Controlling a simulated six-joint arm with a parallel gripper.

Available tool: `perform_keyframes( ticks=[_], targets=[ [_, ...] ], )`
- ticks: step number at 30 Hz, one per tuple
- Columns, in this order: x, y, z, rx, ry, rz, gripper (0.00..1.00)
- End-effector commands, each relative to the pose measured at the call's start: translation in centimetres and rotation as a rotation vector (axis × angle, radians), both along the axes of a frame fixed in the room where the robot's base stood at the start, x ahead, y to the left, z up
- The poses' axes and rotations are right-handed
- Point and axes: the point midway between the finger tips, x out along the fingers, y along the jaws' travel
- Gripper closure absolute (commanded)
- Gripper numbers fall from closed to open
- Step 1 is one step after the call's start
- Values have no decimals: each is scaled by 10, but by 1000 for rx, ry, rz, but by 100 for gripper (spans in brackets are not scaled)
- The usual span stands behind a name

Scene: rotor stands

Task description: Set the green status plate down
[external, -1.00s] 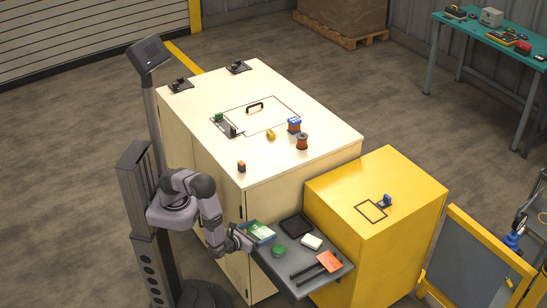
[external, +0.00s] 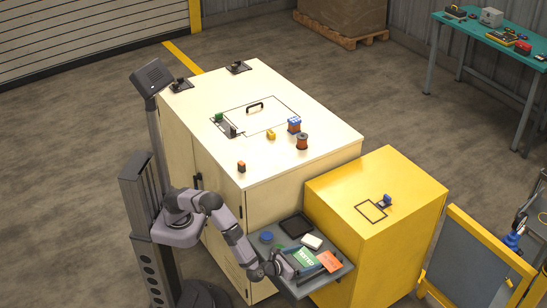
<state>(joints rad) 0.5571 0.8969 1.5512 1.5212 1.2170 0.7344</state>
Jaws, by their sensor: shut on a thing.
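The green status plate (external: 304,257) has pale lettering on its face. It is at the end of my gripper (external: 288,267), which is shut on its left edge. The plate is over the grey side shelf (external: 319,286), just left of an orange card (external: 329,261). I cannot tell whether it touches the shelf or hangs a little above it. The plate and my gripper hide part of the dark rails on the shelf.
On the shelf are a black tray (external: 296,226), a white block (external: 312,242) and a blue round item (external: 266,237). The yellow cabinet (external: 400,200) stands close on the right. The cream cabinet (external: 310,120) rises behind with spools and small parts on top.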

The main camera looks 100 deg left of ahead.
Motion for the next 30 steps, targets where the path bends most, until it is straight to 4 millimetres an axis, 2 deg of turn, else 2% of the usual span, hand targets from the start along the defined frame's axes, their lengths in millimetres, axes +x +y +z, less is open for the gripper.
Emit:
perform_keyframes(
  ticks=[16, 25, 30],
  targets=[
    [0, 0, -4, 0, -1, -32, 37],
    [0, 0, -42, 2, 0, -33, 37],
    [0, -1, -51, -1, -2, -32, 37]
  ],
)
